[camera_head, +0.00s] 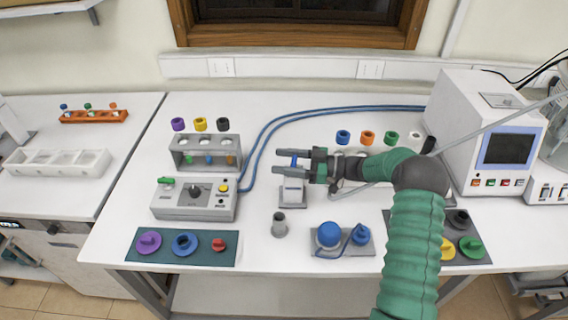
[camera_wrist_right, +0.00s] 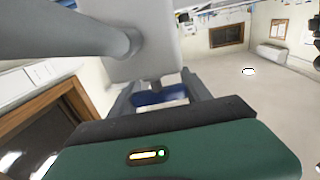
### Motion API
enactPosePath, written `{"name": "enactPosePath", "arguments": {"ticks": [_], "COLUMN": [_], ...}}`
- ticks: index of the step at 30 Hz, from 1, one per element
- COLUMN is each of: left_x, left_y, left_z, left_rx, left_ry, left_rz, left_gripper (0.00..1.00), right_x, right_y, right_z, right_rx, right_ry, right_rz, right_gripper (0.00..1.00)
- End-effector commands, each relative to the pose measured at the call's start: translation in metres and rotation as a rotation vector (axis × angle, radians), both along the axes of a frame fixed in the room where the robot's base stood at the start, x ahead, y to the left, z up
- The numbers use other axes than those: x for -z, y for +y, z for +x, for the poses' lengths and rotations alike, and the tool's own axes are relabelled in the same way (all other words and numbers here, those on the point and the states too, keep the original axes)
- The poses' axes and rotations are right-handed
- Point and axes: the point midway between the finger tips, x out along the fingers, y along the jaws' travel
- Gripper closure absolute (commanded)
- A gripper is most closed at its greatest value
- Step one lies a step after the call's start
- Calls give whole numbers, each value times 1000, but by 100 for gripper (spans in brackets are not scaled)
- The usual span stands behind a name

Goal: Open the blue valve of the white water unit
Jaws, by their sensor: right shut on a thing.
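The small white water unit (camera_head: 292,192) stands upright near the middle of the table. Its blue valve (camera_head: 294,160) is at the top, partly hidden by my gripper. My right gripper (camera_head: 298,165) reaches in from the right and is shut on the blue valve. In the right wrist view, the blue valve (camera_wrist_right: 160,97) sits between the two fingers, below the white body of the unit (camera_wrist_right: 150,45). My left gripper is not in view.
A grey cup (camera_head: 279,225) stands just in front of the unit. A grey control box (camera_head: 194,202) is to the left, with a rack (camera_head: 204,154) behind it. A blue-capped device (camera_head: 329,234) lies front right. A white machine (camera_head: 480,130) stands at the right.

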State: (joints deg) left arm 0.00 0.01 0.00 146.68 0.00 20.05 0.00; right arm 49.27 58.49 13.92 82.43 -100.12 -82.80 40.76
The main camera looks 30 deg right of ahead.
Motion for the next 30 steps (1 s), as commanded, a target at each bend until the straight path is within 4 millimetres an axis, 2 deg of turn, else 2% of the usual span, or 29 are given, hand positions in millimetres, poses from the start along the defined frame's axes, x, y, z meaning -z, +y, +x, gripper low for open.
{"name": "enactPosePath", "arguments": {"ticks": [10, 25, 26, 30], "left_x": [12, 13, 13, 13], "left_y": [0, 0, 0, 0], "left_z": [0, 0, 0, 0], "left_rx": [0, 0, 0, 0], "left_ry": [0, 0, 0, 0], "left_rz": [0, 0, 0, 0], "left_gripper": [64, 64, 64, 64], "right_x": [-1, -3, -3, -3], "right_y": [1, 1, 1, 2], "right_z": [-2, -2, -2, -2], "right_rx": [-124, -140, -140, -141], "right_ry": [-4, -6, -6, -5], "right_rz": [2, 3, 3, 4], "right_gripper": [84, 84, 41, 23]}}
